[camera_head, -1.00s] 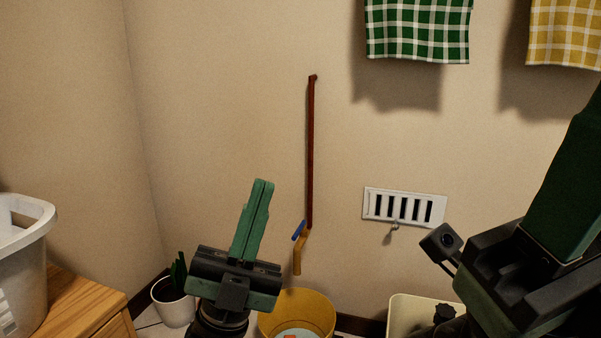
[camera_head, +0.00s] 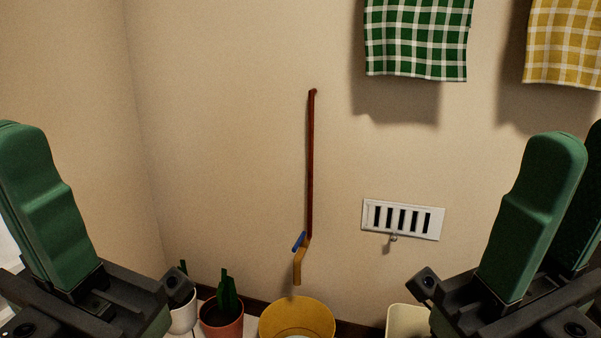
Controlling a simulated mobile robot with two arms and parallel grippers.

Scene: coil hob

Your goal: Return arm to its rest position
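My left gripper (camera_head: 22,130) is at the left edge of the view, raised with its green fingers pointing up. One finger shows clearly and the other is mostly hidden or out of view, so its opening cannot be judged. My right gripper (camera_head: 580,138) is at the right edge, also pointing up. Its two green fingers stand apart with nothing seen between them. No object shows in either gripper.
A vent (camera_head: 403,219) and checked towels (camera_head: 417,40) are on the wall.

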